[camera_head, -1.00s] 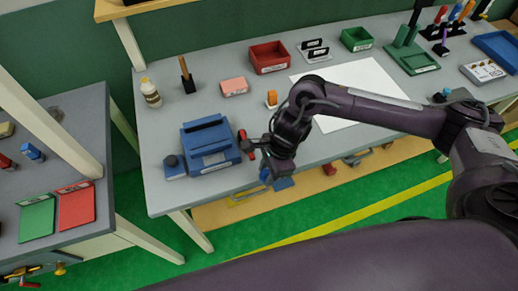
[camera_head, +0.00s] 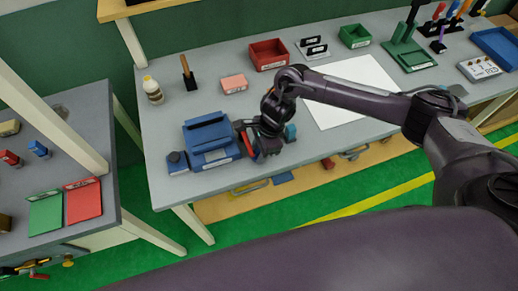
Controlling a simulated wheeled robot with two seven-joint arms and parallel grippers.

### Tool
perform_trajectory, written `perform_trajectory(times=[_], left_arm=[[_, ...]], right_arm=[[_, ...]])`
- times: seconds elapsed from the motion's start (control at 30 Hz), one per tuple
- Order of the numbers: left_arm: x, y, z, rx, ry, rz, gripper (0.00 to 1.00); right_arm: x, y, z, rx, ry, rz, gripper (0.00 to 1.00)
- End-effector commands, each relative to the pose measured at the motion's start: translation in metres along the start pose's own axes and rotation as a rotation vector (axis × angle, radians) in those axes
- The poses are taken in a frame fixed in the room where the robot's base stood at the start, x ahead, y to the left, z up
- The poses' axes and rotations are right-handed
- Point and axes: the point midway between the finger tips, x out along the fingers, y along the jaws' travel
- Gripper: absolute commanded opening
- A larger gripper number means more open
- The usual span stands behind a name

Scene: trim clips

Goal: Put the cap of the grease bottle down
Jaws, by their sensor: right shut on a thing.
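The grease bottle (camera_head: 153,91) looks to be the small pale bottle with a brownish label, upright at the back left of the bench. My right gripper (camera_head: 244,140) is low over the bench's front part, just right of the blue box-shaped fixture (camera_head: 208,133). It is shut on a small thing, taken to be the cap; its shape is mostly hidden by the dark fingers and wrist. A red patch (camera_head: 248,144) shows at the fingers; I cannot tell whether it is the cap. The bottle stands well apart from the gripper. My left gripper is not in view.
A small blue block with a dark knob (camera_head: 176,161) sits left of the fixture. A pink block (camera_head: 234,83), a red bin (camera_head: 268,54) and a dark stand with an orange-brown handle (camera_head: 187,72) stand behind. A white sheet (camera_head: 345,92) lies right. Bench is bare between bottle and fixture.

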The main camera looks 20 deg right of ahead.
Motion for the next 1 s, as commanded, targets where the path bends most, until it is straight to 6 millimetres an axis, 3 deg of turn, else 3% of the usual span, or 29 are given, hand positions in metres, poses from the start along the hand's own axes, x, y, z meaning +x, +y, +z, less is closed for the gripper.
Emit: perform_trajectory(times=[0.07, 0.1, 0.23, 0.57, 0.67, 1.0], left_arm=[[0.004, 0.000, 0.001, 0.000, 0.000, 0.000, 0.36], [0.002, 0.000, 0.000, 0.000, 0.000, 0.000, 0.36], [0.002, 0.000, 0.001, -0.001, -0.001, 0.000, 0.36], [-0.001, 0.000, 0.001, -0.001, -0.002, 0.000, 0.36], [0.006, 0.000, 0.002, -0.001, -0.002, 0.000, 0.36], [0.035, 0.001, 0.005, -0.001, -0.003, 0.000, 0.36]], right_arm=[[0.003, 0.000, -0.001, 0.000, 0.000, 0.000, 0.12], [0.001, 0.000, 0.000, 0.000, 0.000, 0.000, 0.38], [0.001, 0.000, 0.000, 0.000, 0.000, 0.000, 0.55], [-0.002, 0.000, 0.000, 0.001, 0.000, 0.000, 0.55], [-0.008, -0.001, -0.001, 0.000, -0.001, -0.004, 0.55], [-0.080, -0.002, -0.001, -0.002, 0.001, -0.007, 0.55]])
